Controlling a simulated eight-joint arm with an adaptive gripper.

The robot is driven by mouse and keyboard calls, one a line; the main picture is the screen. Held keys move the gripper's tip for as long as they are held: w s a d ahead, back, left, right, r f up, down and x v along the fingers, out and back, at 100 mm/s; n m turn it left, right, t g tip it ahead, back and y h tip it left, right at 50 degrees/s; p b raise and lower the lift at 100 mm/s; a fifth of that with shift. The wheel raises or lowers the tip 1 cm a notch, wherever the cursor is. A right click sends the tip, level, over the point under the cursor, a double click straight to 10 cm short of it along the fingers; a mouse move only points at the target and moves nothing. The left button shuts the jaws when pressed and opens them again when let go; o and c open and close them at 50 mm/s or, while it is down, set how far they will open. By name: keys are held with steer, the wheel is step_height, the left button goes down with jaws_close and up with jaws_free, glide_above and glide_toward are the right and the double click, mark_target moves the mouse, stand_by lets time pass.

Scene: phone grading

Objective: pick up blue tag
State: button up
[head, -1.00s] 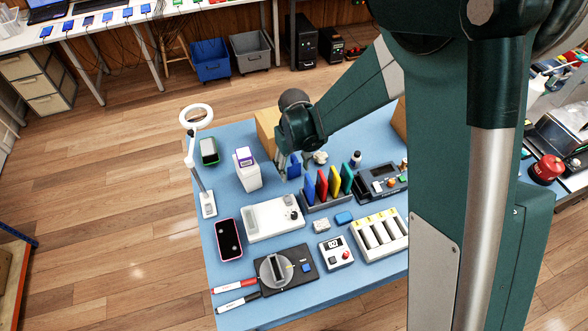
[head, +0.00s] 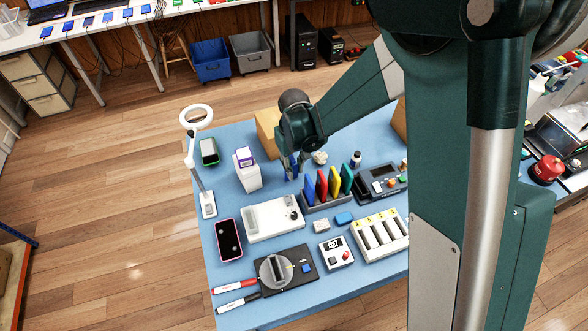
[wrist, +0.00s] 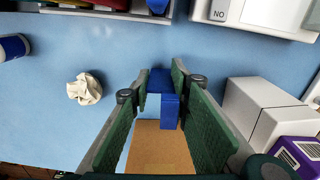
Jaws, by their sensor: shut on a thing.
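My gripper (wrist: 162,82) is shut on a small blue tag (wrist: 171,111). The tag sits between the two green finger pads in the wrist view, and its far part reaches the fingertips. In the head view my gripper (head: 291,172) is over the far part of the blue table, just behind the card rack, and its fingers hide most of the tag. I cannot tell whether the tag touches the table. Another upright blue piece (head: 309,190) stands in the rack (head: 328,203) beside red, yellow and green ones.
A white box with a purple label (head: 246,172) stands left of my gripper. A crumpled paper ball (wrist: 84,89) lies near the fingers, with a dark bottle (head: 355,159) beyond. A cardboard box (head: 267,133) stands behind. A blue block (head: 344,218) lies in front of the rack.

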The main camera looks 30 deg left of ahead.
mark_target(294, 165)
steer(key=shift+r, duration=0.1)
steer(key=shift+r+p, duration=0.45)
steer(key=shift+r, duration=4.45)
